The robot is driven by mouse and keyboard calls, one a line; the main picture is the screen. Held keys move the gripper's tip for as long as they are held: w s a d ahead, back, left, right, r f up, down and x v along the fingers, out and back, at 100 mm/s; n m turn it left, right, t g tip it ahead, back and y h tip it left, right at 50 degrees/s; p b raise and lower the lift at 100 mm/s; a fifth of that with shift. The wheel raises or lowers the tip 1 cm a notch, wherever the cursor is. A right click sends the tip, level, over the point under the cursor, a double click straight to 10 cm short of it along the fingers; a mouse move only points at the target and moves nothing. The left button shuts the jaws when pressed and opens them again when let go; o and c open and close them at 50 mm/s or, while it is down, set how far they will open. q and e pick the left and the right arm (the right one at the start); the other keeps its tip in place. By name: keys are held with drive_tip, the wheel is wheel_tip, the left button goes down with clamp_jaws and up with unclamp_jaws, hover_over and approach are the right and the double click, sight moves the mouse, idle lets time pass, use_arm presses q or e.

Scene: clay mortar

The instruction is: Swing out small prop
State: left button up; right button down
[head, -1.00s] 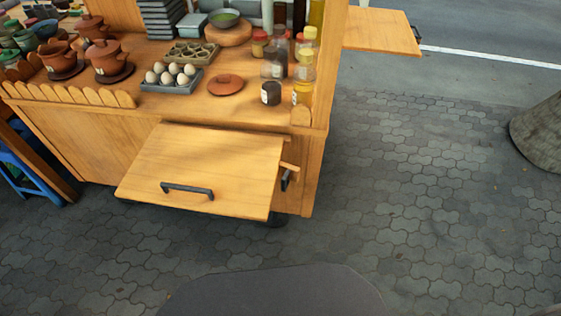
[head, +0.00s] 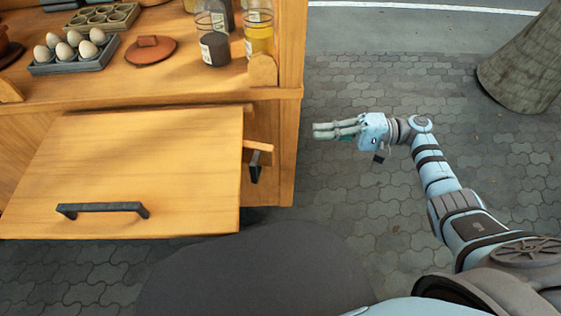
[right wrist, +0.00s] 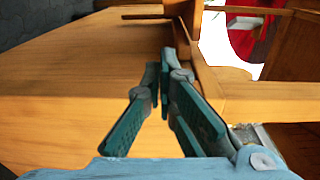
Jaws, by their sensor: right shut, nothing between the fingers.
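The small prop (head: 260,150) is a short wooden bar with a dark handle (head: 255,172). It pokes out of the cart's front, just right of the raised wooden flap (head: 140,165), which has a dark bar handle (head: 102,209). My right gripper (head: 316,131) is shut and empty. It points left, apart from the prop, on the right side of the cart's corner post (head: 289,130). In the right wrist view its fingers (right wrist: 161,70) are together in front of wooden panels. Which of those parts is the prop, I cannot tell. My left gripper is not in view.
The wooden cart top (head: 180,78) carries a tray of eggs (head: 75,60), a clay lid (head: 150,50) and jars (head: 258,35) near its right edge. Paving (head: 360,220) lies open right of the cart. A tree trunk (head: 525,60) stands at the far right.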

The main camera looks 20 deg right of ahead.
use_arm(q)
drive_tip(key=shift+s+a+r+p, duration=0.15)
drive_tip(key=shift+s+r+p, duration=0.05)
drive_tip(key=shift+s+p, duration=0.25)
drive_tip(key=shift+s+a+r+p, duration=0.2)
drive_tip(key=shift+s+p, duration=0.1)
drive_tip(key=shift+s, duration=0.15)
use_arm(e)
drive_tip(key=s+a+r, duration=0.1)
drive_tip(key=a, duration=1)
drive_tip(key=shift+a+r+y, duration=0.25)
drive_tip(key=shift+r+y, duration=0.05)
drive_tip(key=shift+s, duration=0.15)
